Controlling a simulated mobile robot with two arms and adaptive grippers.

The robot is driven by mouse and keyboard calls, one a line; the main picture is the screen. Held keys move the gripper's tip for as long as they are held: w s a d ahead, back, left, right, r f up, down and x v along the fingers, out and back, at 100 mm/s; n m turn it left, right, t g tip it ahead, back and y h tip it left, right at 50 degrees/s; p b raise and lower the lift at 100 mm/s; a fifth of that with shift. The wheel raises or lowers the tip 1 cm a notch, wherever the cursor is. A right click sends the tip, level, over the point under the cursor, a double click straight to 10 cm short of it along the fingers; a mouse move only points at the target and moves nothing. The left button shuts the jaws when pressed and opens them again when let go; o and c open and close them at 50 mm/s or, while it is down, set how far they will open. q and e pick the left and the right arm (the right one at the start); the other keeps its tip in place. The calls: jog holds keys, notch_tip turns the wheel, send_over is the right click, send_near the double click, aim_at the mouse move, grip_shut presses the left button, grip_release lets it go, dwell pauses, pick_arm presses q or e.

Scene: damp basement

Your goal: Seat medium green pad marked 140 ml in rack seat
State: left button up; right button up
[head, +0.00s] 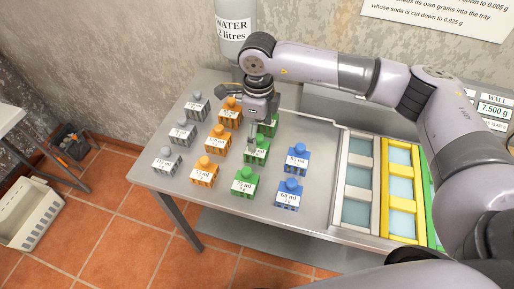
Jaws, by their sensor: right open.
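Three green pads with knobs stand in a column on the metal table (315,130): a far one (268,128), a middle one (256,151) and a near one (243,182). The label of the far one is mostly hidden, and I cannot read 140 ml on any green pad. My right gripper (263,113) is open, pointing down at the far green pad, over or around its knob; I cannot tell if it touches. The rack (343,190) stands at the right, with grey, yellow and green frames (428,195) around pale blue seats. My right arm partly hides the green frame. My left gripper is not in view.
Grey pads (182,132) and orange pads (205,172) stand left of the green ones. Two blue pads (297,159) stand to the right.

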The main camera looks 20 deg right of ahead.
aim_at(258, 148)
jog(key=f, duration=0.1)
jog(key=f+p, duration=0.1)
jog(key=f, duration=0.1)
jog(key=shift+s+f+p, duration=0.3)
jog(key=shift+f, duration=0.5)
jog(key=c, duration=1.2)
